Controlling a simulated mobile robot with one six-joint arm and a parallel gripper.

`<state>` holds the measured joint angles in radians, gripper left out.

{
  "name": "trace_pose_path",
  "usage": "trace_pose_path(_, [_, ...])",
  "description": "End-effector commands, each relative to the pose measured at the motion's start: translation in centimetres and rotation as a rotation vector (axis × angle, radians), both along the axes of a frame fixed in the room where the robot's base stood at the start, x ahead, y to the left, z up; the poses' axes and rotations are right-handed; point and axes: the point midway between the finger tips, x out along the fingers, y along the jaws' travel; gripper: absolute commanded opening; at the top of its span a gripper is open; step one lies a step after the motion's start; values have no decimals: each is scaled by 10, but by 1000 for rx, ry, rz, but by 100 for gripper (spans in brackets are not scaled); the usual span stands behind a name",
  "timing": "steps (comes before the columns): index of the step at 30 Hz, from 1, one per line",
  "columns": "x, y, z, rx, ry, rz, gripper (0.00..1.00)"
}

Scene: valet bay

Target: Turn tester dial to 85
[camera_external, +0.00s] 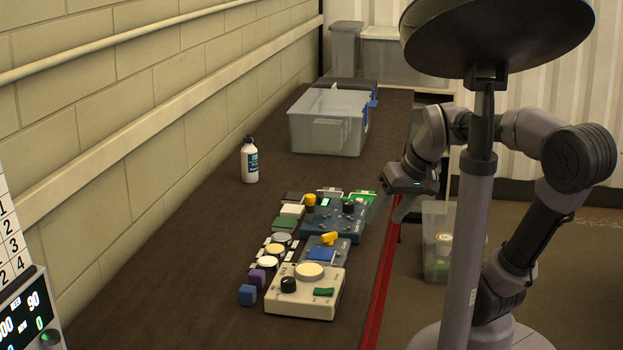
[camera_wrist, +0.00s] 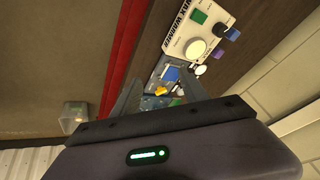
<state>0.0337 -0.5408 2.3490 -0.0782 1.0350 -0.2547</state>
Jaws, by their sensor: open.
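Several devices with dials stand on the dark bench; I cannot tell which one is the tester. The cream box (camera_external: 318,301) is nearest, with a black knob (camera_external: 288,285), a large cream disc (camera_external: 309,270) and a green patch. It also shows in the wrist view (camera_wrist: 190,47). Behind it is a grey unit with a yellow knob (camera_external: 329,238) and a blue patch. Farther back is a dark blue box (camera_external: 343,223) with a yellow knob (camera_external: 310,200) and a black knob (camera_external: 348,206). My gripper (camera_external: 388,208) is open and empty, right of the blue box near the bench's red edge.
Small coloured blocks and round pieces (camera_external: 275,250) lie left of the devices. A white bottle (camera_external: 249,161) and a clear bin (camera_external: 328,121) stand farther back. A display (camera_external: 23,316) shows numbers at lower left. A clear container (camera_external: 437,240) stands right of the bench.

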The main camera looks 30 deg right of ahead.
Motion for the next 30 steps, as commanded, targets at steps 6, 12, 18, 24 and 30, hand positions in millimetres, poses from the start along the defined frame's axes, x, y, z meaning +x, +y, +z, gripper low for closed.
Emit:
trace_pose_path(6, [174,-55,119,-306,110,582,52])
trace_pose_path(12, [298,-123,94,-471,200,1152,52])
trace_pose_path(18, [332,-155,46,-509,229,1434,52])
trace_pose_path(24, [335,-158,4,-512,231,1463,52])
trace_pose_path(30, [338,-158,-58,-511,229,1462,52])
